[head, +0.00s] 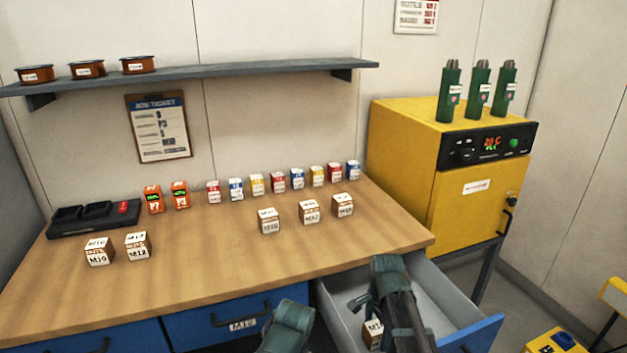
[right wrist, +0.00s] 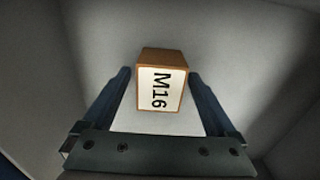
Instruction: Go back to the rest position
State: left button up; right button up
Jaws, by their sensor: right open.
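My right gripper (head: 366,308) reaches down into the open drawer (head: 456,302) at the front right of the bench. In the right wrist view the gripper (right wrist: 160,82) is open, with a finger on each side of a small brown and white box marked M16 (right wrist: 161,90). The box sits on the drawer floor, with gaps showing beside the fingers. In the head view the box (head: 373,334) is partly hidden by my right arm. Part of my left arm shows at the bottom middle; its fingers are not seen.
Labelled boxes (head: 269,221), several small coloured packs (head: 257,184) and a black charger (head: 95,219) stand on the wooden bench (head: 210,262). A shelf (head: 200,74) hangs above. A yellow oven (head: 420,150) stands at the right. The bench's front middle is clear.

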notch_tip(320, 180, up, 11)
jog(key=p, duration=1.1)
jog(key=shift+s+d+r, duration=0.1)
jog(key=shift+s+d, duration=0.25)
jog(key=shift+a+p, duration=0.1)
jog(key=shift+p, duration=0.2)
